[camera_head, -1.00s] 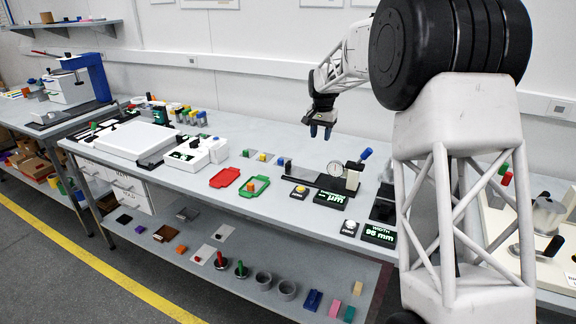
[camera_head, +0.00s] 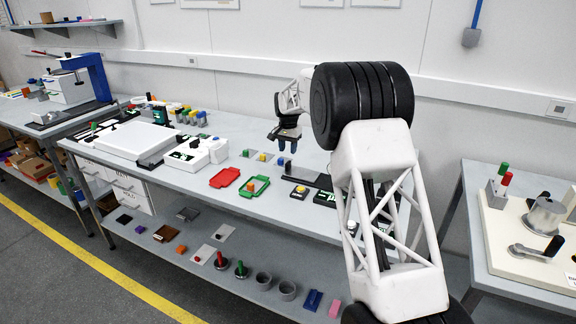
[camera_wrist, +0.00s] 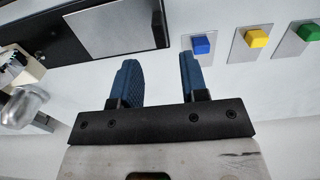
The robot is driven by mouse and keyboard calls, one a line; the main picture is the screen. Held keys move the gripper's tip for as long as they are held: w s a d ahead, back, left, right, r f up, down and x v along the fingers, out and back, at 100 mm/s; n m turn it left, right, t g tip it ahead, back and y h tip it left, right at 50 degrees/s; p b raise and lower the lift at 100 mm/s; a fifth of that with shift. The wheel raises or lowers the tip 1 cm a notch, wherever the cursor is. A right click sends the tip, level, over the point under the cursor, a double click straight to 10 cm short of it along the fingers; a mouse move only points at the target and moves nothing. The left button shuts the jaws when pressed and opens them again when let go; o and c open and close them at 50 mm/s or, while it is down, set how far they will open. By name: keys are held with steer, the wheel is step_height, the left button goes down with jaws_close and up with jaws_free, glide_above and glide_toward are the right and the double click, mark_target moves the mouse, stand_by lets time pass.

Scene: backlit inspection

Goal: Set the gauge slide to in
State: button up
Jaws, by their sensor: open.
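The gauge's dark base (camera_head: 305,180) shows on the table in the head view. Its right part, with the dial and blue-tipped handle, is hidden behind my arm. In the wrist view, a black base with a grey plate (camera_wrist: 113,27) lies at the upper left. A silver rounded part (camera_wrist: 24,106) on a cream piece is cut off at the left edge; I cannot tell whether it is the slide. My gripper (camera_head: 288,143) is open and empty above the back of the table, behind the gauge base. Its blue fingers also show apart in the wrist view (camera_wrist: 160,78).
Blue (camera_wrist: 201,45), yellow (camera_wrist: 256,38) and green (camera_wrist: 309,32) blocks sit on small grey plates beside the gauge base. A red tray (camera_head: 214,184) and a green tray (camera_head: 247,195) lie to its left. A display (camera_head: 325,197) stands in front.

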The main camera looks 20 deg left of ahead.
mark_target(288, 162)
steer(key=shift+f, duration=0.1)
steer(key=shift+f, duration=3.85)
jaws_close()
